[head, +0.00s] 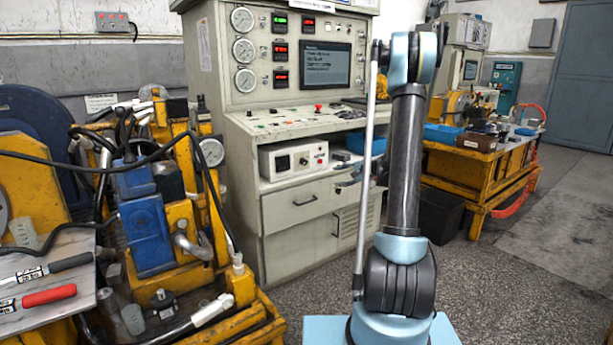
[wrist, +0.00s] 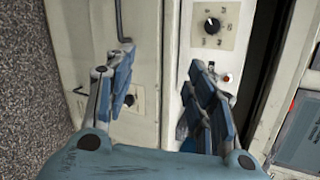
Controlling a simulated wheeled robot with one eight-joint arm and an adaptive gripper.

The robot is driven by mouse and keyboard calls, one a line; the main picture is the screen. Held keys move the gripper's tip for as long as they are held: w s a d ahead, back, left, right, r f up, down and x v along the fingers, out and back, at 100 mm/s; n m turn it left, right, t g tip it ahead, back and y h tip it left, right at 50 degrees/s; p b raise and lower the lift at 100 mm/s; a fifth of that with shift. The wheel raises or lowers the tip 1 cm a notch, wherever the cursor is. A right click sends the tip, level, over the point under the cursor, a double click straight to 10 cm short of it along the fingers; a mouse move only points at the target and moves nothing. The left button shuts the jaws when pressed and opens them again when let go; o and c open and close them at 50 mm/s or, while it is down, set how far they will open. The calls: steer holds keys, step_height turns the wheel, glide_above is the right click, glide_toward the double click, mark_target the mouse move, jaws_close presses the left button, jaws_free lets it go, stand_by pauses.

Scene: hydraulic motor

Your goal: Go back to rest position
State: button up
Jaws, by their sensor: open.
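My gripper (wrist: 160,78) is open in the wrist view, with its blue fingers spread to left and right and nothing between them. It points toward the pale front of the control cabinet (head: 308,234). Beyond the right fingers is a white panel with a black dial (wrist: 211,25) and a small orange-red button. In the head view my arm (head: 403,160) stands upright to the right of the cabinet's middle. The gripper's fingers are hard to make out there.
A white instrument box (head: 293,158) sits on the cabinet's shelf. A yellow and blue hydraulic machine (head: 147,225) stands close on the left, with a red-handled tool (head: 48,297) on a metal plate. A yellow workbench (head: 478,165) stands at right. The floor (head: 530,245) at right is clear.

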steer(key=s+a+r+n+g+h, duration=0.2)
steer(key=s+r+n, duration=0.1)
steer(key=s, duration=1)
steer(key=s+a+r+n+g+h, duration=0.2)
steer(key=s+r+n, duration=0.15)
steer(key=s, duration=0.85)
steer(key=s+d+f+n+g+h, duration=0.1)
steer(key=s+d+f+n, duration=0.1)
steer(key=s, duration=0.7)
steer(key=s+d+f+n+g+h, duration=0.1)
steer(key=s+d+f+n+h, duration=0.1)
steer(key=s, duration=0.7)
steer(key=s+d+f+n+h, duration=0.2)
steer(key=s+d+f, duration=0.1)
steer(key=s, duration=0.6)
steer(key=shift+s+d+f+g, duration=0.15)
steer(key=shift+s+f+g, duration=0.25)
steer(key=shift+f, duration=0.15)
steer(key=shift+w, duration=0.1)
steer(key=shift+w+f, duration=0.2)
steer(key=shift+w, duration=0.15)
